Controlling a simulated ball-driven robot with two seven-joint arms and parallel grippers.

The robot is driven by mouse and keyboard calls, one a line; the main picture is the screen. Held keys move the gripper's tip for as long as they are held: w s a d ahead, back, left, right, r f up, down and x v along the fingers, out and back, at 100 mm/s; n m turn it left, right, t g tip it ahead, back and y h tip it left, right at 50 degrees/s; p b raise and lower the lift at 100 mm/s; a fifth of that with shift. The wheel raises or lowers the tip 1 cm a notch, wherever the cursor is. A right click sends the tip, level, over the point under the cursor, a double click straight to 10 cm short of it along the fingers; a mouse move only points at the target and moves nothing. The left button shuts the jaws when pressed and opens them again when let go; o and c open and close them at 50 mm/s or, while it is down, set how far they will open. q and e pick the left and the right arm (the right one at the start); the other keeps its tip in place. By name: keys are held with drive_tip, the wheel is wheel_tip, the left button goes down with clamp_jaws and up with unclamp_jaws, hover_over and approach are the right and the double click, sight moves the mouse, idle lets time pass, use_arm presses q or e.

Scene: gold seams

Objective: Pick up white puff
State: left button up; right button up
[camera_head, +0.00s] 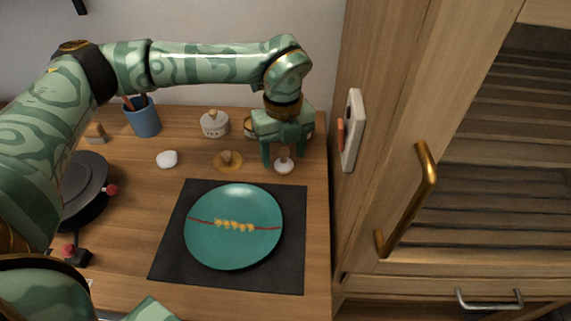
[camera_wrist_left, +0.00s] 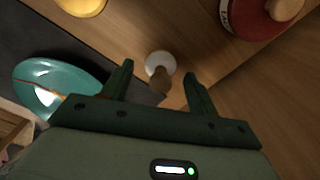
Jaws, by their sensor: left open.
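The white puff (camera_head: 284,168) is a small white disc with a wooden knob, lying on the wooden tabletop near its right edge. It also shows in the left wrist view (camera_wrist_left: 161,58), ahead of the fingertips. My left gripper (camera_head: 284,158) is open, pointing down over the puff, with one finger on either side of the knob in the head view. In the left wrist view the gripper (camera_wrist_left: 158,72) is empty, and the knob leans in toward the gap between the fingers. My right gripper is not in view.
A golden puff (camera_head: 228,161) and a white lump (camera_head: 167,159) lie left of the white puff. A lidded pot (camera_head: 215,124) and blue cup (camera_head: 143,119) stand behind. A teal plate (camera_head: 205,246) sits on a black mat (camera_head: 293,275) in front. A wooden cabinet (camera_head: 385,160) rises at right.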

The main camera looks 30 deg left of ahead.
sight(284, 149)
use_arm(q)
drive_tip(key=shift+f, duration=0.65)
drive_tip(key=shift+r, duration=0.15)
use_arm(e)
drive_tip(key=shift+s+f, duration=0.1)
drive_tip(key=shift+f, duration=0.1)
use_arm(q)
drive_tip(key=c, duration=1.1)
